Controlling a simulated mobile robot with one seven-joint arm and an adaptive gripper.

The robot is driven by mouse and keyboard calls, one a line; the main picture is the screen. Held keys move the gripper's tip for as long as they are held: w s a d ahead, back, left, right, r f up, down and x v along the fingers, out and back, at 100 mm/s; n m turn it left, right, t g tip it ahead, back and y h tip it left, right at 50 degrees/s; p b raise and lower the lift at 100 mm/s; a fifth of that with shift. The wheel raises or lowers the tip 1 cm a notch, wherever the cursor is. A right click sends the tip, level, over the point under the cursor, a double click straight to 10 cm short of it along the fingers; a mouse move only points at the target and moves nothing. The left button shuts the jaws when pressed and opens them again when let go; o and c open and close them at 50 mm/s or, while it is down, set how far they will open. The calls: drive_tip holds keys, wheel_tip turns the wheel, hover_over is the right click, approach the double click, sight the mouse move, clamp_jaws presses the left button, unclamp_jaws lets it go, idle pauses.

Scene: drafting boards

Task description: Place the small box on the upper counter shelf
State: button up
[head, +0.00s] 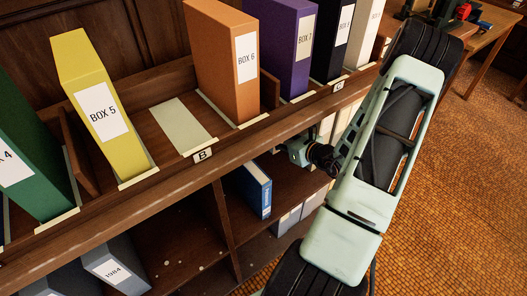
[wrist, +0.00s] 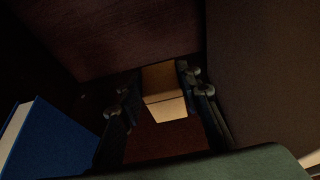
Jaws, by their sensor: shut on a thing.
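The small box (wrist: 165,104) is tan and shows in the wrist view between the two dark fingers of my gripper (wrist: 158,82), which is shut on it. A dark reddish-brown wooden surface lies around it. In the head view my arm reaches under the counter's front edge, and I cannot make out the fingers or the small box there. The upper counter shelf (head: 158,172) is brown wood. A bare pale strip (head: 181,124) lies on it between yellow BOX 5 (head: 98,112) and orange BOX 6 (head: 232,72), behind the label B (head: 203,155).
Purple BOX 7 (head: 287,45) and a black box (head: 335,45) stand farther right, and a green box (head: 25,160) at left. A blue book (head: 255,188) stands in the lower compartment and shows close to my gripper in the wrist view (wrist: 50,145).

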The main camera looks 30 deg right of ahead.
drive_tip(key=shift+w, duration=0.3)
drive_tip(key=shift+w+f, duration=0.1)
drive_tip(key=shift+f, duration=0.25)
drive_tip(key=b, duration=0.3)
hover_over(274, 168)
wheel_tip(274, 168, down, 9)
drive_tip(key=shift+w+f, duration=0.1)
drive_tip(key=shift+f, duration=0.1)
drive_tip(key=shift+f, duration=0.2)
drive_tip(key=o, duration=1.2)
drive_tip(key=shift+d+r, duration=0.1)
drive_tip(key=shift+c, duration=0.2)
